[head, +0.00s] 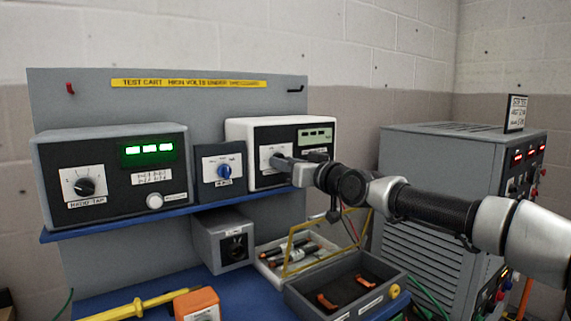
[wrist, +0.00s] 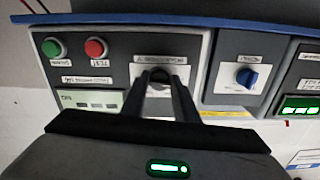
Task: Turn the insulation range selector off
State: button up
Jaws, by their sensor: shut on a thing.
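The insulation tester is a white-framed box (head: 240,131) with a black face and a small green display, on the blue shelf at the middle of the head view. Its range selector is a dark knob (wrist: 158,88) on a light plate, shown inverted in the wrist view. My gripper (head: 282,162) reaches in from the right, its fingers against that plate and hiding most of the knob. In the wrist view my gripper (wrist: 161,76) has one finger on each side of the knob and is shut on it. The knob's pointer direction is hidden.
A grey unit with a blue knob (head: 224,171) stands close on the left; beyond it is a ratio tap box (head: 105,150) with a lit green display. The tester also has green (wrist: 52,48) and red (wrist: 96,48) buttons. An open case (head: 340,290) lies below my arm.

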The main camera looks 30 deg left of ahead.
jog(key=shift+n, duration=0.6)
jog(key=o, duration=1.1)
jog(key=shift+c, duration=0.2)
jog(key=shift+d, duration=0.1)
jog(key=p+v, duration=0.2)
jog(key=v, duration=1.5)
jog(key=shift+s, duration=0.1)
